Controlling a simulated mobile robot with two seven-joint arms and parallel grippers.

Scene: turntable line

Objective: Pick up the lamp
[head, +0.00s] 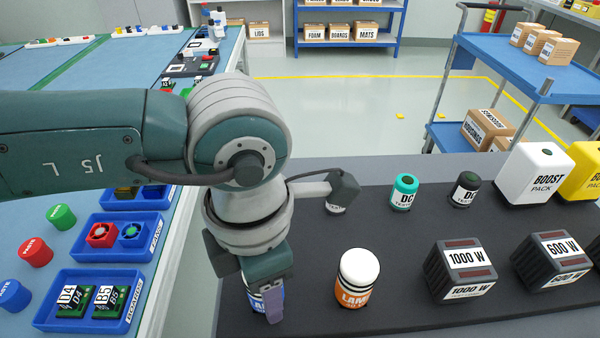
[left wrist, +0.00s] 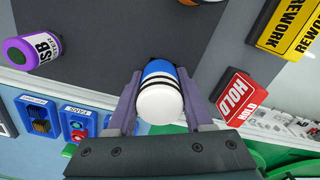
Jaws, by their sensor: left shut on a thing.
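My left gripper (head: 264,303) points down at the near left of the dark work surface. It is shut on a blue canister with a white cap and black bands (left wrist: 160,92), whose body sits between the two fingers in the left wrist view. In the head view, the gripper hides most of this blue canister (head: 257,303), and its label is mostly covered. An orange canister with a white top, labelled "LAM…" (head: 354,291), stands upright to the right of the gripper, apart from it. My right gripper is not in view.
Blue trays (head: 62,321) line the bench at left. A blue cart (head: 500,65) stands behind.

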